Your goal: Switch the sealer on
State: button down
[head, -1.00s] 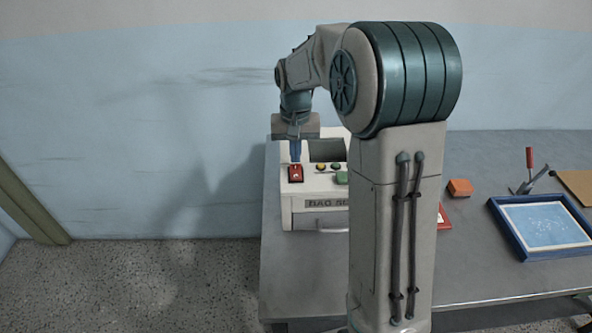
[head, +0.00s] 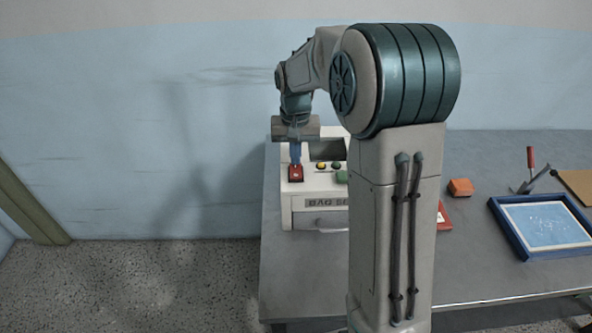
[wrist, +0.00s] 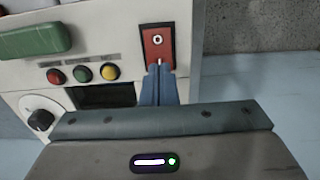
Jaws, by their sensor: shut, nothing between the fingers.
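The bag sealer (head: 315,215) is a cream box on the left end of the grey table, partly hidden by my arm. On its top is a red switch plate (head: 296,178), which also shows in the wrist view (wrist: 157,42) with a round mark at its upper part. My gripper (head: 296,163) points down over the switch plate. In the wrist view its blue fingers (wrist: 158,68) are shut and empty, with their tips at the lower part of the plate. The tips cover that part, so I cannot tell whether they touch it or how the switch is set.
The sealer also carries red, yellow and green buttons (wrist: 82,74), a black knob (wrist: 40,119) and a green block (wrist: 35,41). Further right on the table are an orange block (head: 460,187), a blue-framed tray (head: 510,234) and a red-handled tool (head: 530,158).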

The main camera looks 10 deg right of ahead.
aim_at(296, 167)
jog(key=shift+f+b, duration=0.35)
jog(key=shift+f, duration=0.2)
jog(key=shift+r, duration=0.15)
notch_tip(296, 167, up, 7)
jog(key=p, duration=0.5)
jog(key=shift+f, duration=0.2)
jog(key=shift+r, duration=0.1)
dwell(0.4)
jog(key=s+r+n+t, duration=0.1)
jog(key=s+r, duration=0.1)
jog(key=s, duration=1)
jog(key=s+r+n+t, duration=0.1)
jog(key=s+r+t, duration=0.1)
jog(key=s, duration=1.1)
jog(key=shift+r, duration=0.3)
